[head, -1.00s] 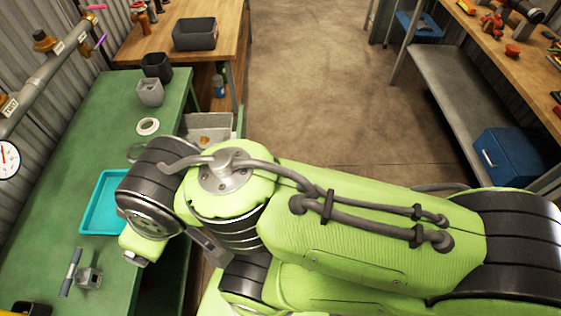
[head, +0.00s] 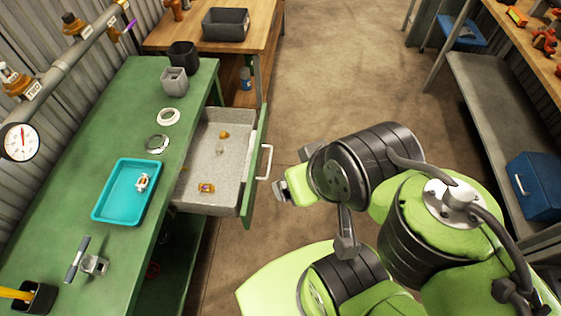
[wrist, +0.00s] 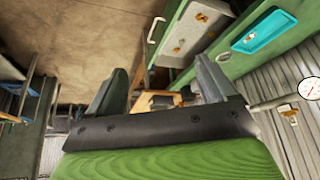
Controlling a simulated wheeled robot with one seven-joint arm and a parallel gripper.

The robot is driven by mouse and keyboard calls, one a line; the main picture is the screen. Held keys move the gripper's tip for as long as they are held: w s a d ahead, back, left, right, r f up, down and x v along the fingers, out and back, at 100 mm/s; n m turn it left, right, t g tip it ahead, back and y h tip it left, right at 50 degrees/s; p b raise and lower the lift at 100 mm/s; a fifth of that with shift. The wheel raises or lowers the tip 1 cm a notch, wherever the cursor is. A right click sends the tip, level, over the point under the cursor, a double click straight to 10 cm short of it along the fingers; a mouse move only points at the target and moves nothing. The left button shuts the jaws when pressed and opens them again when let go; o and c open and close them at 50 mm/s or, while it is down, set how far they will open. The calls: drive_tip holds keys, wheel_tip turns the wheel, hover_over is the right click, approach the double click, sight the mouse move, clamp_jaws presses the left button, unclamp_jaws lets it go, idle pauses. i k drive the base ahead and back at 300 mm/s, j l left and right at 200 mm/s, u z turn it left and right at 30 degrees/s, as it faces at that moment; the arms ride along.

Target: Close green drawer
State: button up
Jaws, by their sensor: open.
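The green drawer (head: 257,170) is pulled out from the green workbench (head: 95,150). Its grey interior is exposed and its white handle (head: 267,163) faces right. Several small items, including an orange-yellow one (head: 207,188), lie inside. The drawer (wrist: 186,36) and its handle (wrist: 155,30) also show in the wrist view, beyond the fingers. My gripper (wrist: 160,82) is open and empty, its two fingers apart. It is not touching the drawer. In the head view my arm is to the right of the drawer front, and the fingers are hard to make out.
A teal tray (head: 128,192) with a small part, rings and grey and dark cups stand on the green bench. A wooden table (head: 190,38) is behind it. Bare floor (head: 320,90) lies right of the drawer. A shelf with a blue box (head: 535,187) is at far right.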

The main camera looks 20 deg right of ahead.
sight(234, 172)
drive_tip(key=i+l+u, duration=0.1)
drive_tip(key=i+u, duration=0.25)
drive_tip(key=i+l+u, duration=0.1)
drive_tip(key=u, duration=0.3)
